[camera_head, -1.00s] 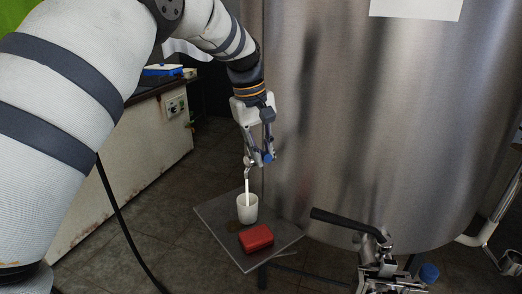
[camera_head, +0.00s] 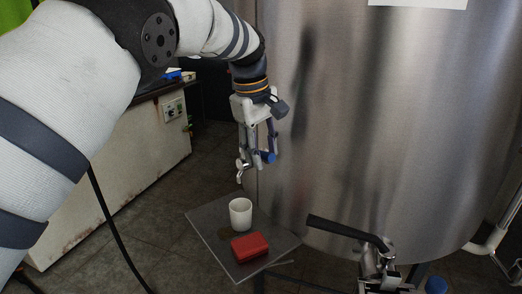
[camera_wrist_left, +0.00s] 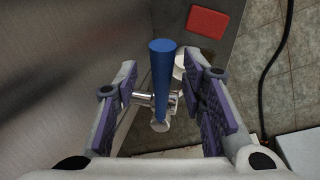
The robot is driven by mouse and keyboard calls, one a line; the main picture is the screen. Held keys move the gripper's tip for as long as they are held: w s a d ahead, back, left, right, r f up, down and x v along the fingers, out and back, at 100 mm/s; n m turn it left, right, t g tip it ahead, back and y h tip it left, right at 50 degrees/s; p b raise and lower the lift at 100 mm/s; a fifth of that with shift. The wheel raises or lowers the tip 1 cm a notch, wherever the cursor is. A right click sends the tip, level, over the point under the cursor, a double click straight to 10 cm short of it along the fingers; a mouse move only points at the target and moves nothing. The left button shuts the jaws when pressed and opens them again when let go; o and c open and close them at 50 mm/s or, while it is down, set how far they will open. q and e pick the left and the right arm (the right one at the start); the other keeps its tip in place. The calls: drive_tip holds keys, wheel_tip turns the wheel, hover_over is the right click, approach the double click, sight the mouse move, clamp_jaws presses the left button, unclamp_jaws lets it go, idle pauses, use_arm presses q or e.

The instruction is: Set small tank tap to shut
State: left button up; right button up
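The small tank tap (camera_head: 240,171) is a metal tap with a blue lever handle, beside the steel tank (camera_head: 370,150). In the left wrist view its blue lever (camera_wrist_left: 162,75) points up, with the metal body (camera_wrist_left: 160,125) below it. My left gripper (camera_head: 259,152) is around the tap handle, fingers apart. In the left wrist view there is a gap between the lever and each finger pad. No stream shows below the spout. A white cup (camera_head: 240,213) stands beneath, its inside not clear. My right gripper is not in view.
A grey plate (camera_head: 206,221) under the tap carries the cup and a red block (camera_head: 250,246). A black-handled lever (camera_head: 345,230) on metal fittings stands at the lower right. A white cabinet (camera_head: 120,165) is at the left, with open floor between.

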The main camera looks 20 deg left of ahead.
use_arm(q)
wheel_tip(320, 180, up, 12)
drive_tip(key=s+a, duration=0.1)
drive_tip(key=s, duration=0.1)
drive_tip(key=shift+f, duration=0.15)
idle(0.5)
